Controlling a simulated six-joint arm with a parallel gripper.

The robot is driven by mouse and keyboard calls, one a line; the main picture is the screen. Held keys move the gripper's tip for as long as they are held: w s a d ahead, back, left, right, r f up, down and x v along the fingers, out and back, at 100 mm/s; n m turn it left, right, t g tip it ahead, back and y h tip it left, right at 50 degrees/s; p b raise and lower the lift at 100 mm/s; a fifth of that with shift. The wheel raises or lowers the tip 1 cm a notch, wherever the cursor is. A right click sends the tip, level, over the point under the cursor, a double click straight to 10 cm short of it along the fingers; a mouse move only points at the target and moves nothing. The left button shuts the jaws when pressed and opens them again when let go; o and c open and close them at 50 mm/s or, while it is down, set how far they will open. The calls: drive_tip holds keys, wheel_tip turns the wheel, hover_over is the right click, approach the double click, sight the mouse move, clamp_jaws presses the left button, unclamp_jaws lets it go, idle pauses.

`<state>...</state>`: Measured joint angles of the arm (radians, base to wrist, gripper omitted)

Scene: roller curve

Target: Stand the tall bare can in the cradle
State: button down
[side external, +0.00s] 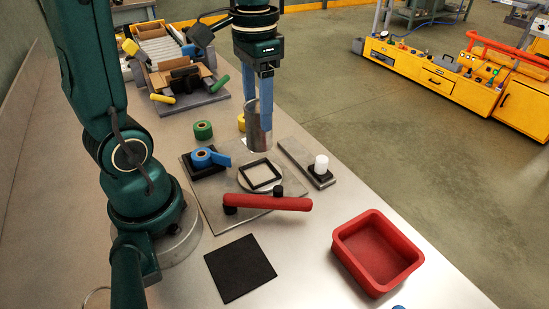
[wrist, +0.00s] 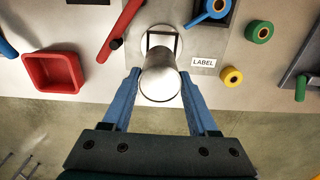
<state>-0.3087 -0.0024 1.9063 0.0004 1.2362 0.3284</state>
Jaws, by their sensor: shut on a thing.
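The tall bare can (side external: 257,138) is a plain silver metal cylinder. My gripper (side external: 262,118) is shut on it, with the blue fingers on either side; the can appears upright. In the wrist view the can (wrist: 160,82) sits between the two fingertips (wrist: 161,84). The cradle (side external: 262,186) is a black square frame on a round pale disc, set on a grey metal plate. The can is behind the cradle in the side view and apart from it. In the wrist view the can's top hides part of the cradle (wrist: 178,45). Whether the can's base touches the table is unclear.
A red bar handle (side external: 268,203) lies in front of the cradle. Blue tape (side external: 202,156) stands left, green tape (side external: 203,130) behind it. A white capped piece (side external: 321,164) is right; a red tray (side external: 376,253) is front right. Yellow tape (wrist: 231,75) and a label (wrist: 203,62) lie near.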

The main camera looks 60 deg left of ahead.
sight(258, 141)
drive_tip(key=shift+a+f, duration=0.25)
drive_tip(key=shift+f, duration=2.6)
drive_tip(key=shift+f, duration=1.05)
unclamp_jaws()
drive_tip(key=shift+s, duration=0.1)
idle(0.3)
drive_tip(key=shift+r, duration=4.5)
drive_tip(key=shift+d, duration=0.15)
